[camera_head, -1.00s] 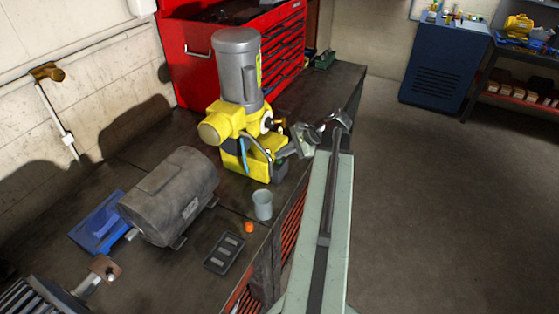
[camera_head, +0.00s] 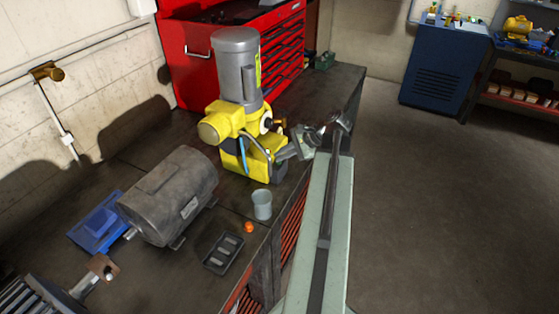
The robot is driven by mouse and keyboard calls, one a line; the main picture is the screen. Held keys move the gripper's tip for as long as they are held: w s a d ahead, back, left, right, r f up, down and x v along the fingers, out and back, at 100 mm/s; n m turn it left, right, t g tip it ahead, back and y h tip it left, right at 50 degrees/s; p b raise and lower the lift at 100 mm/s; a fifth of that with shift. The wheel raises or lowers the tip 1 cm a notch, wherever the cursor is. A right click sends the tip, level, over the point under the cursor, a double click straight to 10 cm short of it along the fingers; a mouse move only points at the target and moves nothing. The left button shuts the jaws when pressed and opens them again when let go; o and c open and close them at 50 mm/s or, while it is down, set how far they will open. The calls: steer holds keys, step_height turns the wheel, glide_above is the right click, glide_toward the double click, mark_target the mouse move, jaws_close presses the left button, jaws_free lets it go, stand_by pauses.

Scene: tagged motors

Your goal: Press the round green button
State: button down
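A yellow machine (camera_head: 231,122) with a grey motor cylinder (camera_head: 237,68) on top stands upright on the dark workbench (camera_head: 335,92). I cannot make out the round green button clearly; the lower right part of the machine is partly hidden by my gripper. My gripper (camera_head: 297,147) is at the right side of the machine, close to its yellow base (camera_head: 262,168). Whether it touches the machine, and whether its fingers are open or shut, I cannot tell. My arm comes up from the lower right, beside the bench edge.
A grey cup (camera_head: 262,204), a small orange piece (camera_head: 249,227) and a black tray (camera_head: 223,252) lie near the bench's front edge. A large grey motor (camera_head: 172,194) is at left. A red tool chest (camera_head: 202,65) stands behind. The floor at right is clear.

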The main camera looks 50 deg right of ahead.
steer(key=shift+f, duration=0.2)
steer(key=shift+w+d+r+p, duration=0.2)
steer(key=shift+w+r+p, duration=0.15)
steer(key=shift+r+p, duration=0.45)
steer(key=shift+f, duration=0.1)
step_height(320, 180, up, 6)
steer(key=p, duration=0.6)
stand_by(0.6)
